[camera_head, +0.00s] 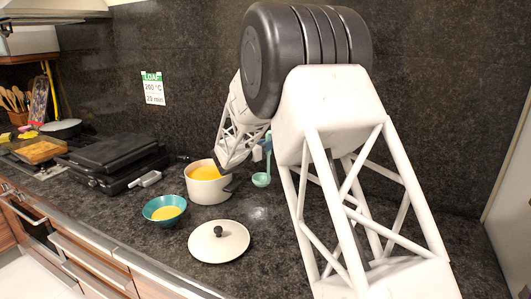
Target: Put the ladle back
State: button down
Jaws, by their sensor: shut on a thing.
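A teal-green ladle (261,180) hangs upright to the right of the pot, bowl end down. Its handle rises behind my arm, and its upper end is partly hidden. My gripper (258,153) is mostly hidden behind my white arm link; a small grey-blue part shows beside the handle, where it is shut on the ladle. I cannot tell the exact grasp point, or how far the ladle is from the wall. A white pot (208,191) with yellow soup stands left of the ladle, open.
A teal bowl (165,208) with yellow soup sits front left of the pot. A white lid (220,241) with a black knob lies in front. A black grill (117,160) stands at left. A paper note (153,88) is on the dark back wall.

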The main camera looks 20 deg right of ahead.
jog(key=shift+f, duration=1.4)
jog(key=c, duration=1.1)
grip_release()
jog(key=v, duration=1.2)
